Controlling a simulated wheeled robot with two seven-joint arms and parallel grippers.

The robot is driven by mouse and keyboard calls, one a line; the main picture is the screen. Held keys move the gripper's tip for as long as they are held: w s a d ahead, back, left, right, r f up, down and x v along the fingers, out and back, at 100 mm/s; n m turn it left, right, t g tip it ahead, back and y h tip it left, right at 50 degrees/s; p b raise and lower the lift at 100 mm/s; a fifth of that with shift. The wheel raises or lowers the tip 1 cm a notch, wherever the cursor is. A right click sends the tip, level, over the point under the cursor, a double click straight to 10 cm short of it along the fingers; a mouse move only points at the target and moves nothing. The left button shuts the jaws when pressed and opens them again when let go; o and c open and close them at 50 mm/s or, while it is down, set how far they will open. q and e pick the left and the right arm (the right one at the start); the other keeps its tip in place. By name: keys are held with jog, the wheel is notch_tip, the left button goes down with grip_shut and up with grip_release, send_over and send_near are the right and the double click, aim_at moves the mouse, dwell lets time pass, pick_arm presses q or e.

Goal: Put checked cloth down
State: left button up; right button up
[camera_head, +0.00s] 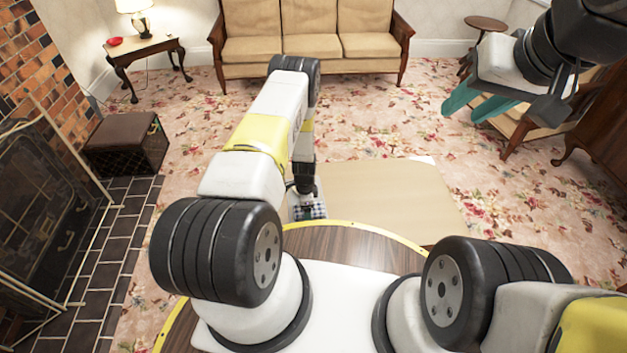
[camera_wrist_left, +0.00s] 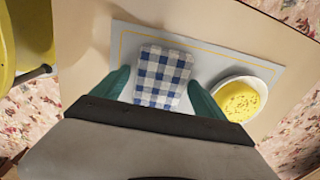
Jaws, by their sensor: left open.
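The blue-and-white checked cloth (camera_wrist_left: 162,76) lies flat and folded on a pale mat with a thin yellow border line (camera_wrist_left: 212,54). My left gripper (camera_wrist_left: 158,78) is open, with one teal finger at each side of the cloth. I cannot tell whether the fingers touch it. In the head view the cloth (camera_head: 318,211) shows only in part, below my left wrist, and the left fingers are hidden. My right gripper (camera_head: 462,116) is open and empty, raised at the right.
A bowl with yellow contents (camera_wrist_left: 240,97) stands on the mat, right of the cloth. The tan tabletop (camera_head: 390,195) is bare to the right of my left arm. A sofa (camera_head: 310,45), a dark crate stool (camera_head: 128,140) and a fireplace (camera_head: 45,210) stand around.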

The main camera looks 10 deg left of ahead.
pick_arm(q)
notch_tip(320, 180, up, 8)
jog(key=shift+d+f, duration=0.1)
jog(key=shift+f, duration=0.05)
notch_tip(320, 180, up, 37)
jog(key=w+d+n+t+h, duration=0.1)
jog(key=d+n+t, duration=0.15)
jog(key=n, duration=0.35)
jog(key=s+r+n+t, duration=0.2)
jog(key=s+r+n, duration=0.1)
jog(key=s+r, duration=0.7)
jog(key=s+r+n+t+h, duration=0.1)
jog(key=s+r+n, duration=0.3)
jog(key=s+r, duration=0.6)
jog(key=s, duration=0.5)
jog(key=shift+r+t, duration=0.35)
